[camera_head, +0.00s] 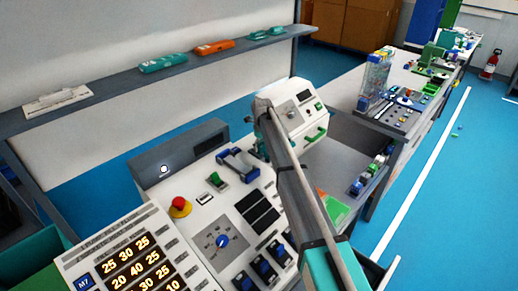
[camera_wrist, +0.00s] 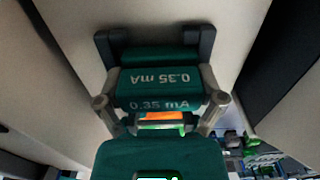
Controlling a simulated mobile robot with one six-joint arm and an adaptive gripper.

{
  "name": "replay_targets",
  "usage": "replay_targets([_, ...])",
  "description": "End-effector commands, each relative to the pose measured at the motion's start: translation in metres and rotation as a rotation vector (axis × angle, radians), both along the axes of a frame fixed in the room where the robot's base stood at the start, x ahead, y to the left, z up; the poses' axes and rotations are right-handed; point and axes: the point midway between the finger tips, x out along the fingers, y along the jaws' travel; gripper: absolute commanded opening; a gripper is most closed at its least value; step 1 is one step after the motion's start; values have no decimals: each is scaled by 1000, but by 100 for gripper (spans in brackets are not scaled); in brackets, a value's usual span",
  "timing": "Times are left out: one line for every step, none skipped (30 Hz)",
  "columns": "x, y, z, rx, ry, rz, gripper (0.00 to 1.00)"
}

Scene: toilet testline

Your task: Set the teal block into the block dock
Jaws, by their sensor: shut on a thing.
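In the wrist view a teal block (camera_wrist: 160,80) marked "0.35 mA" sits between the fingers of my gripper (camera_wrist: 158,48). The gripper is shut on it; dark finger pads lie at both sides of its far end. Another teal block-like item (camera_head: 163,63) lies on the wall shelf. I cannot tell for sure which thing is the block dock; a low white holder (camera_head: 56,100) stands at the shelf's left end.
The grey shelf (camera_head: 120,82) also carries an orange item (camera_head: 214,47) and smaller teal items (camera_head: 265,33). Below are a control panel with a red button (camera_head: 180,207), a white instrument box (camera_head: 292,115) and a grey tray area (camera_head: 335,165).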

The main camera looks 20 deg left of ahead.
Motion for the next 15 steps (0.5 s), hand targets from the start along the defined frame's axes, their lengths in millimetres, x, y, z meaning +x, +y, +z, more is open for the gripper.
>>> replay_targets([0, 0, -1, 0, 0, 0, 31])
replay_targets([0, 0, 0, 0, 0, 0, 31])
replay_targets([0, 0, 0, 0, 0, 0, 31])
replay_targets([0, 0, 0, 0, 0, 0, 31])
replay_targets([0, 0, 0, 0, 0, 0, 31])
replay_targets([0, 0, 0, 0, 0, 0, 31])
replay_targets([0, 0, 0, 0, 0, 0, 31])
replay_targets([0, 0, 0, 0, 0, 0, 31])
replay_targets([0, 0, 0, 0, 0, 0, 31])
replay_targets([0, 0, -1, 0, 0, 0, 31])
replay_targets([0, 0, -2, 0, 0, 0, 31])
replay_targets([0, 0, -3, 0, 0, 0, 31])
replay_targets([0, 0, -4, 0, 0, 0, 31])
replay_targets([0, 0, -4, 0, 0, 0, 31])
replay_targets([0, 0, -3, 0, 0, 0, 95])
